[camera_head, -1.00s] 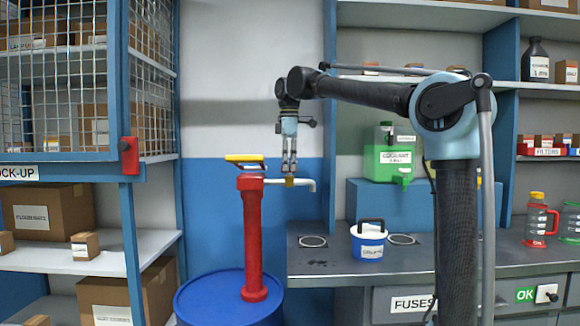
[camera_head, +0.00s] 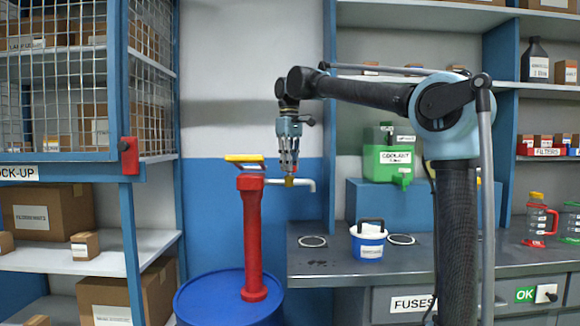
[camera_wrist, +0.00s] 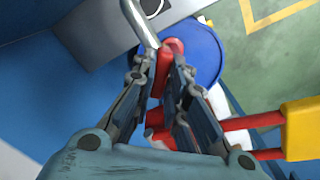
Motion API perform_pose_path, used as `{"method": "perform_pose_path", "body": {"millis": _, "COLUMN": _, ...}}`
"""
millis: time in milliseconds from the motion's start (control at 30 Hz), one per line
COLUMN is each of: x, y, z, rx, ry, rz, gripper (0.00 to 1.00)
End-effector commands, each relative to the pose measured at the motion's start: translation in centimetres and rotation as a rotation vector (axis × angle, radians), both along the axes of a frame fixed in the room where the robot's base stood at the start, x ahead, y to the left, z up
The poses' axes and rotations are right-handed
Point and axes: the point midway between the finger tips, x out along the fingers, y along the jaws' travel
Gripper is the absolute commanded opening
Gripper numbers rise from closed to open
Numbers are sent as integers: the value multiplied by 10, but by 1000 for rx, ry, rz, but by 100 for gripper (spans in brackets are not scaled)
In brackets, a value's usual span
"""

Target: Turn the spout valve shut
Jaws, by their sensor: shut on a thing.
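The red hand pump (camera_head: 252,235) stands upright on a blue drum (camera_head: 195,300). A pale metal spout (camera_head: 307,182) runs right from its top and bends down. In the wrist view, my gripper (camera_wrist: 158,100) has a finger on either side of the grip spot, with the spout (camera_wrist: 142,25) leading away beyond. The fingers hide most of the valve there, so its exact angle cannot be told.
The pump's yellow handle (camera_head: 244,158) lies just left of my gripper. A workbench (camera_head: 330,262) to the right holds a white-and-blue tub (camera_head: 368,243). A green coolant can (camera_head: 388,160) stands on a blue block. A mesh cage (camera_head: 55,80) is at the left.

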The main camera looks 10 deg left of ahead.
Motion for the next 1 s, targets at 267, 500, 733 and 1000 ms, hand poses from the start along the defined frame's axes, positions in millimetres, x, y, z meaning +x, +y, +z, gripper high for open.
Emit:
{"method": "perform_pose_path", "body": {"millis": 267, "x": 3, "y": 0, "z": 0, "rx": 1, "ry": -5, "rz": -262, "gripper": 0}}
{"method": "perform_pose_path", "body": {"millis": 500, "x": 3, "y": 0, "z": 0, "rx": 1, "ry": -5, "rz": -485, "gripper": 0}}
{"method": "perform_pose_path", "body": {"millis": 733, "x": 3, "y": 0, "z": 0, "rx": 1, "ry": -5, "rz": -664, "gripper": 0}}
{"method": "perform_pose_path", "body": {"millis": 1000, "x": 3, "y": 0, "z": -1, "rx": 1, "ry": -5, "rz": -800, "gripper": 0}}
